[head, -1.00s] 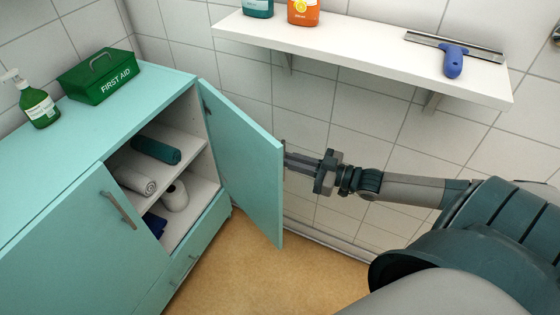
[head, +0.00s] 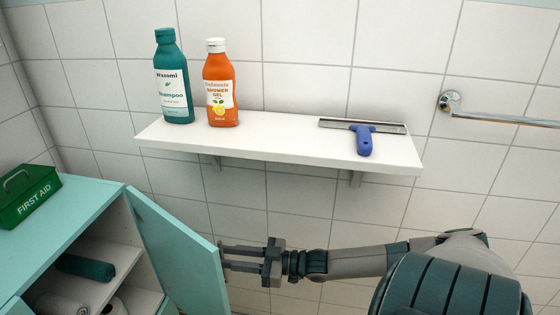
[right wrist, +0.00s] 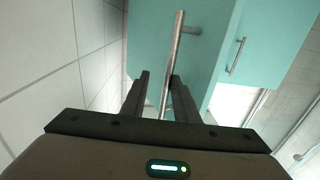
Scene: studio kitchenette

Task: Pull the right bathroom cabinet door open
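The right cabinet door (head: 178,254), a turquoise panel, stands swung wide open on the cabinet (head: 75,215). Its metal bar handle (right wrist: 176,50) shows in the right wrist view and is mostly hidden in the head view. My right gripper (head: 232,257) is at the outer face of the door near its free edge. In the right wrist view my right gripper (right wrist: 158,76) has its fingers apart; the bar passes between them, close to the right finger, with a gap to the left one. My left gripper is out of view.
Inside the cabinet are a rolled teal towel (head: 85,267) and a pale rolled towel (head: 58,303). A green first aid box (head: 28,197) sits on top. A wall shelf (head: 280,146) above my right arm holds shampoo (head: 172,80), shower gel (head: 220,85) and a squeegee (head: 363,140).

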